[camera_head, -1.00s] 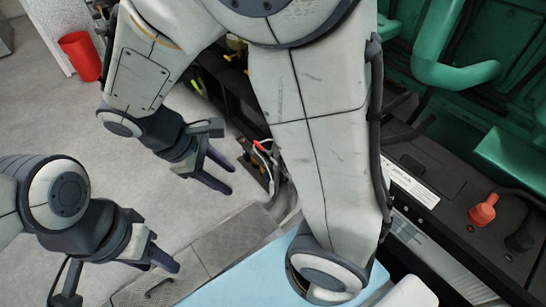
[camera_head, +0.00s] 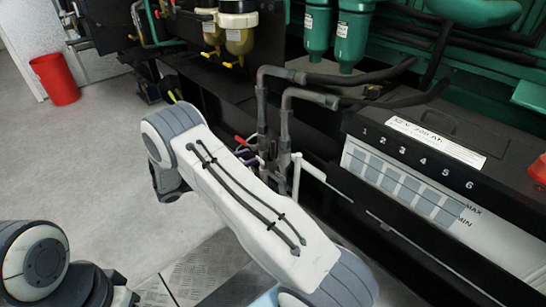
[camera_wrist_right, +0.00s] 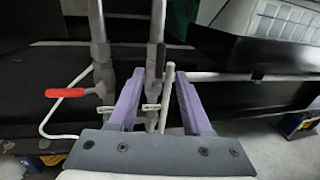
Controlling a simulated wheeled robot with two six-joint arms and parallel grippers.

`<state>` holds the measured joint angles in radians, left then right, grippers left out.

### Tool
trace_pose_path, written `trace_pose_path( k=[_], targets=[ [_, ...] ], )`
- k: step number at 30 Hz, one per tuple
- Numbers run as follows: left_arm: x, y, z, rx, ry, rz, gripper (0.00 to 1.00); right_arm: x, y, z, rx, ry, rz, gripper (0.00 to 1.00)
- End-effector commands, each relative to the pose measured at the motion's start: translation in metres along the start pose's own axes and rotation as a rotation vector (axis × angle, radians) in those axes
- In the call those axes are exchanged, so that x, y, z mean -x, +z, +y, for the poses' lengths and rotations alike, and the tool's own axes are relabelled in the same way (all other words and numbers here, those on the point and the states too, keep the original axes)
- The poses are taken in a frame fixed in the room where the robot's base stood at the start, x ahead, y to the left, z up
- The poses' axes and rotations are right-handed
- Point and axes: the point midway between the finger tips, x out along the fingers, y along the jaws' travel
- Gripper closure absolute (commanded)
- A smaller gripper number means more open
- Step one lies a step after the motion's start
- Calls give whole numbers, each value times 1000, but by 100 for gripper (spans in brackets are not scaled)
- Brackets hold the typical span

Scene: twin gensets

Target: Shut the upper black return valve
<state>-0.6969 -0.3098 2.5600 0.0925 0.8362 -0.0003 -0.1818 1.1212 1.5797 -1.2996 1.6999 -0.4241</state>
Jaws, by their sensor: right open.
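The black return valve's lever (camera_wrist_right: 161,60) stands upright along the right-hand grey pipe in the right wrist view. A red-handled valve (camera_wrist_right: 65,92) is on the pipe to its left, its handle pointing sideways; its red handle also shows in the head view (camera_head: 241,141). My right gripper (camera_wrist_right: 160,76) is open, its purple fingers on either side of the pipe with the black lever; I cannot tell if they touch it. In the head view the right gripper (camera_head: 247,157) is mostly hidden behind my arm. My left gripper (camera_head: 122,292) is partly cut off at the lower left.
A white rod (camera_wrist_right: 167,95) stands close beside the black lever, between the fingers. A battery case (camera_head: 400,190) is right of the pipes. Yellow-tapped filter bowls (camera_head: 238,40) hang above. A red bin (camera_head: 55,80) stands on clear floor at left.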

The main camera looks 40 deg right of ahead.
Motion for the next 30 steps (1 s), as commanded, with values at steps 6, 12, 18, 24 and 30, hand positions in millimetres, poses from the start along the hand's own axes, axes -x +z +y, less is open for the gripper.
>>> trace_pose_path(
  k=[6, 12, 18, 24, 30],
  targets=[
    [-13, 1, -1, 0, 0, 1, 50, -36, -2, -1, -1, -5, 1, 51],
    [-25, 1, -2, 0, 0, 0, 50, -73, -2, -2, 0, -4, 3, 51],
    [-31, 2, -2, 0, 0, 0, 50, -94, -1, -1, -1, -1, 2, 51],
    [-31, 2, -2, 0, 0, 0, 50, -99, 0, -1, 0, -1, 3, 51],
    [-31, 2, -2, 0, 0, 0, 50, -99, 0, -1, 0, 0, 3, 66]
  ],
)
